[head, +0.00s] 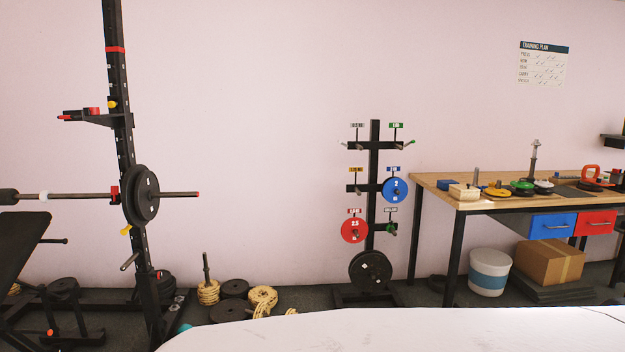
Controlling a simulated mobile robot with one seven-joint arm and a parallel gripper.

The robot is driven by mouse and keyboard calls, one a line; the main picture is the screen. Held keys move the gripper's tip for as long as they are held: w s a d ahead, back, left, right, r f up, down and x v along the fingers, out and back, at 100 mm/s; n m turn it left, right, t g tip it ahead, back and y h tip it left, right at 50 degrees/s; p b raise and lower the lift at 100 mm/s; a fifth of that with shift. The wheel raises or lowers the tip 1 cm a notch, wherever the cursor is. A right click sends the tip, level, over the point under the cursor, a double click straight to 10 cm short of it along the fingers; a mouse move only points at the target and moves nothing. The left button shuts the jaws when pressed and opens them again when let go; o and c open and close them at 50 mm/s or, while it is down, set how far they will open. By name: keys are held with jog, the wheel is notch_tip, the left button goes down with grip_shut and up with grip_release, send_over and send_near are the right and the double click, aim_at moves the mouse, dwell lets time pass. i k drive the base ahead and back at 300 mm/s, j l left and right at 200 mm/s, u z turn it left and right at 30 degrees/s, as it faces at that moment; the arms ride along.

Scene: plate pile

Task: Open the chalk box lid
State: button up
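A small pale wooden box (464,191) sits on the left front part of the wooden workbench (433,181). It looks like the chalk box, but it is too small to read any label. I cannot tell clearly whether its lid is shut. A blue item (445,184) lies just behind it to the left. My gripper is not in view.
Below are a blue drawer (553,226), a red drawer (596,223), a bucket (489,272) and a cardboard box (549,262). A plate tree (375,205) stands left, with a barbell rack (124,150) beyond.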

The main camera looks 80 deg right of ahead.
aim_at(464, 186)
jog(key=z, duration=3.55)
jog(key=i+j, duration=0.15)
jog(key=i, duration=0.35)
jog(key=i+j+z, duration=0.1)
jog(key=i, duration=0.35)
jog(key=i+j, duration=0.2)
jog(key=i, duration=0.3)
jog(key=i+j+z, duration=0.15)
jog(key=i, duration=0.3)
jog(key=i+j, duration=0.2)
jog(key=i, duration=0.25)
jog(key=i+j+z, duration=0.1)
jog(key=i+j, duration=0.15)
jog(key=i, duration=0.25)
